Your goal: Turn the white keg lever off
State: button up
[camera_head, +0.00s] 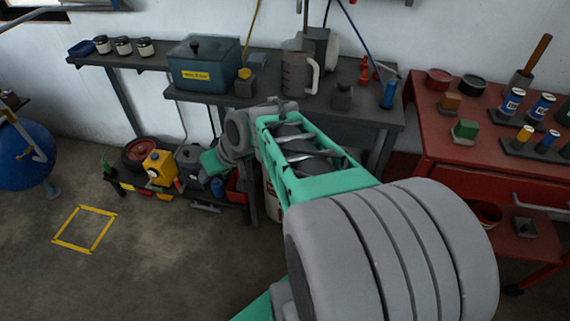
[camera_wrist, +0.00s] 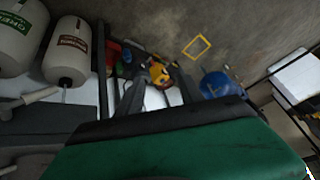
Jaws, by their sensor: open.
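In the wrist view, two white kegs are at upper left. One has a brown label (camera_wrist: 72,52); the other has a green label (camera_wrist: 20,32) and is cut by the frame edge. A pale lever-like handle (camera_wrist: 40,96) lies just below them; I cannot tell which keg it belongs to or its setting. My gripper (camera_wrist: 154,72) is open, its two dark fingers apart, to the right of the kegs and not touching them. In the head view my arm hides most of a pale keg-like body (camera_head: 271,198) under the bench.
A grey bench (camera_head: 365,108) holds a blue-green box (camera_head: 203,68) and a grey jug (camera_head: 297,73). A low shelf holds a yellow device (camera_head: 160,167). A red bench (camera_head: 440,135) stands right, a blue sphere (camera_head: 27,155) left. Floor around the yellow square (camera_head: 84,229) is clear.

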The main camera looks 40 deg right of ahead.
jog(key=w+d+f+m+t+b, duration=0.2)
jog(key=w+d+f+t+b, duration=0.25)
jog(key=d+f+b, duration=0.5)
jog(key=s+d+f+m+t+h+b, duration=0.25)
jog(key=d+b, duration=0.25)
jog(key=d, duration=0.5)
jog(key=s+d+f+m+t+h+b, duration=0.25)
jog(key=d+m+t+b, duration=0.2)
jog(key=d, duration=0.65)
jog(key=shift+y, duration=0.4)
jog(key=w, duration=0.4)
jog(key=w+b, duration=0.1)
jog(key=w, duration=0.2)
jog(key=shift+d+f, duration=0.25)
jog(key=shift+c, duration=0.5)
grip_shut()
